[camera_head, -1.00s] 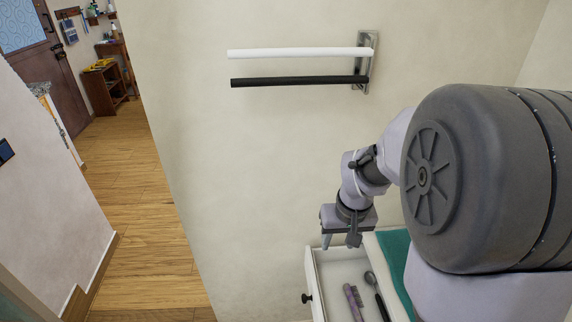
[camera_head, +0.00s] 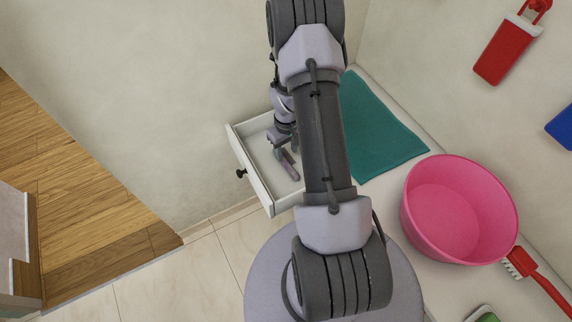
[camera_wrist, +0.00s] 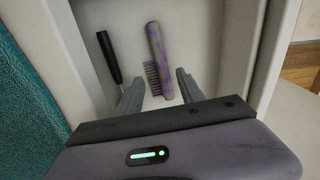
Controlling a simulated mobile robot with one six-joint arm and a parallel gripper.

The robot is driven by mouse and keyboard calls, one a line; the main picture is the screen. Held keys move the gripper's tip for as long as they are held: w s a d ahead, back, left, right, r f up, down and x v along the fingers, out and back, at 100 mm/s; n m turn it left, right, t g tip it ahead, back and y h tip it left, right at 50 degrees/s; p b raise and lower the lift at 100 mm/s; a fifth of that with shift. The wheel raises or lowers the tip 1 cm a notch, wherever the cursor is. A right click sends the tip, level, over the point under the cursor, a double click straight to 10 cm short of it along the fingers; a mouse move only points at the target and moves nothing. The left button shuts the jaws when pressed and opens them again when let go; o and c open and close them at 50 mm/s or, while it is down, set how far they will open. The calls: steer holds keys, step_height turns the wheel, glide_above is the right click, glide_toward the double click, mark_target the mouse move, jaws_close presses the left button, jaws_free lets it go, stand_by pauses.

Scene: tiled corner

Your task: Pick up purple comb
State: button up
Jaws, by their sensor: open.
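The purple comb (camera_wrist: 158,58) lies in an open white drawer (camera_wrist: 228,82), its handle pointing away and its teeth on the left side. In the head view the comb (camera_head: 291,166) shows partly, beside my gripper (camera_head: 283,143). In the wrist view my gripper (camera_wrist: 157,88) is open, with one finger on each side of the comb's toothed end. The comb is not gripped. How high the fingertips are above the drawer floor is hard to tell.
A black-handled item (camera_wrist: 108,56) lies left of the comb, near the left finger. A teal cloth (camera_head: 375,130) lies beside the drawer. A pink basin (camera_head: 460,210) and a red brush (camera_head: 535,275) are at the right. The drawer walls stand close around my gripper.

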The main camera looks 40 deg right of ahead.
mark_target(286, 161)
steer(key=f, duration=0.1)
steer(key=f+b, duration=0.1)
steer(key=f, duration=0.1)
steer(key=f+b, duration=0.1)
steer(key=shift+s+a+f, duration=0.1)
steer(key=shift+a+f, duration=0.2)
steer(key=shift+f, duration=0.1)
steer(key=shift+r, duration=0.15)
jaws_close()
